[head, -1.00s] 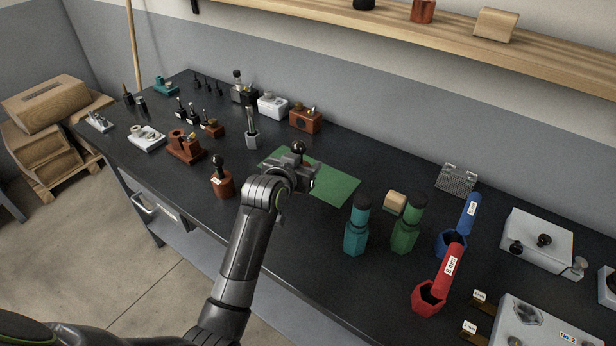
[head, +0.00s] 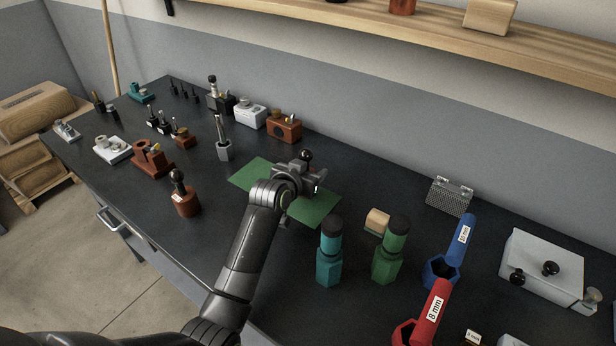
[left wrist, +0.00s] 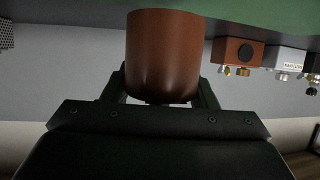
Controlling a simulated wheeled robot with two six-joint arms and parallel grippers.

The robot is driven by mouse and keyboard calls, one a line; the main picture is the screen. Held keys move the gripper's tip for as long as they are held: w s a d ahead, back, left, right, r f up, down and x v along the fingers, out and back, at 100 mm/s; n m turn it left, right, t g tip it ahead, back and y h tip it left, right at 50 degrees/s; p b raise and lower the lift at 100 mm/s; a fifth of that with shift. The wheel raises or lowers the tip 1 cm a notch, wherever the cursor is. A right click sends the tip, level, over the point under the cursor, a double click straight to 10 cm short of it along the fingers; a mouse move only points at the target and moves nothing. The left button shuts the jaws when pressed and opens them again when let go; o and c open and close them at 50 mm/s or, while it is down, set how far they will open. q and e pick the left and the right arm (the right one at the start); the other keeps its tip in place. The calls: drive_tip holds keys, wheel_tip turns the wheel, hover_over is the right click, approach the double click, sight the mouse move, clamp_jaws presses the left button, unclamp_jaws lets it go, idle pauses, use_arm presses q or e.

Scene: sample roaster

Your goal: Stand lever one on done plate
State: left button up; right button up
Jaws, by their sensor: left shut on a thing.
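The green plate (head: 250,173) lies flat on the dark bench. My left gripper (head: 306,180) is over its right rear part. It is shut on a lever whose black ball knob (head: 306,155) sticks up above the jaws in the head view. In the left wrist view the lever's brown round base (left wrist: 163,55) sits between the fingers, beside the green plate surface (left wrist: 240,15). I cannot tell whether the base touches the plate. A similar lever with a black knob and labelled brown base (head: 185,201) stands on the bench left of the plate. My right gripper is not in view.
A teal bottle (head: 329,262) and a green bottle (head: 388,258) stand right of the plate, near a small wooden block (head: 377,221). A grey lever (head: 223,148) stands behind left. Brown (head: 284,127) and white (head: 250,115) boxes stand at the back. The plate's left part is clear.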

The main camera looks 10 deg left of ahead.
use_arm(q)
wheel_tip(320, 180, down, 2)
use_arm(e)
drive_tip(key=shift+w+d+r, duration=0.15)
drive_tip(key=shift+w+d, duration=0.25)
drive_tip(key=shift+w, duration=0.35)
use_arm(q)
drive_tip(key=shift+f, duration=0.15)
drive_tip(key=o, duration=1.2)
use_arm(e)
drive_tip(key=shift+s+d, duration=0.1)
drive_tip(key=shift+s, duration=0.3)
use_arm(q)
drive_tip(key=shift+s, duration=0.1)
drive_tip(key=v, duration=1.2)
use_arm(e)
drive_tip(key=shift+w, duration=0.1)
